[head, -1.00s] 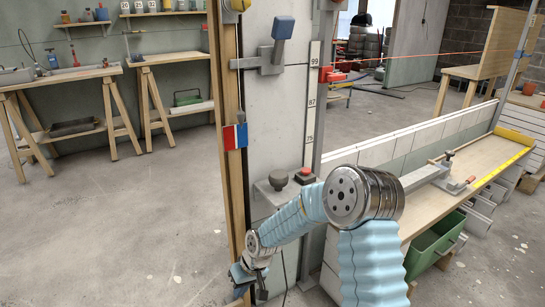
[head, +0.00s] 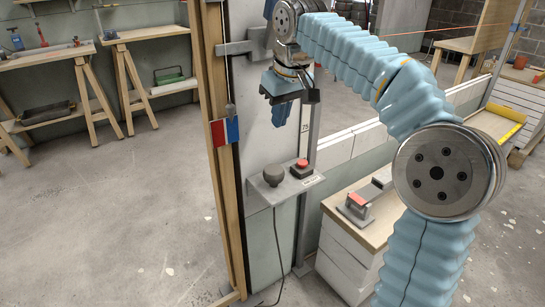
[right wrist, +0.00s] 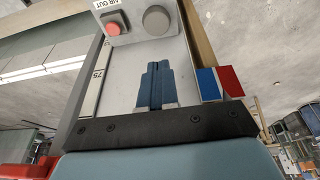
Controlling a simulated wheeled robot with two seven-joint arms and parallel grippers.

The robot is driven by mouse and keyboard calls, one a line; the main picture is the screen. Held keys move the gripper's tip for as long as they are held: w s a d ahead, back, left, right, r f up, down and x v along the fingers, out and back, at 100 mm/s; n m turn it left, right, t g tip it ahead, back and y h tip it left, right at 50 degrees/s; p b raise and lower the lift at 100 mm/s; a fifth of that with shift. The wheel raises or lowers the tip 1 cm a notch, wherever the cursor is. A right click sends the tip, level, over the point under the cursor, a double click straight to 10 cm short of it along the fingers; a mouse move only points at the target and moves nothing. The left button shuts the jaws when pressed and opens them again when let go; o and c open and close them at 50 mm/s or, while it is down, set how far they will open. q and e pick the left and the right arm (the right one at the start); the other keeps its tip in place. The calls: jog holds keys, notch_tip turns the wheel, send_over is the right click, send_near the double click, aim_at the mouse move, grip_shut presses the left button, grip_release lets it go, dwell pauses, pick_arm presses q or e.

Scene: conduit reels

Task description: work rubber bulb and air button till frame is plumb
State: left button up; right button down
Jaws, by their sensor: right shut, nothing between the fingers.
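The dark rubber bulb (head: 273,176) and the red air button (head: 301,163) sit on a small grey shelf (head: 287,184) on the panel. Both also show at the top of the right wrist view, bulb (right wrist: 156,20) and button (right wrist: 113,28). The wooden upright of the frame (head: 209,170) runs along the panel's left side. A red, white and blue card (head: 225,131) is on it, with a small grey bob (head: 231,110) at its top edge. My right gripper (head: 281,119) hangs above the shelf, apart from both, shut and empty. My left gripper is not in view.
A workbench (head: 355,232) with a red-tipped clamp stands right of the panel. A cable hangs below the shelf. Trestle tables (head: 90,52) stand at the back left. The floor at left is clear.

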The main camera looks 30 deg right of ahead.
aim_at(272, 168)
jog(key=shift+f, duration=0.1)
jog(key=x, duration=0.4)
jog(key=b+x, duration=0.1)
jog(key=x, duration=0.4)
jog(key=s+b+x, duration=0.1)
jog(key=x, duration=0.3)
jog(key=shift+w+f, duration=0.1)
jog(key=shift+f, duration=0.45)
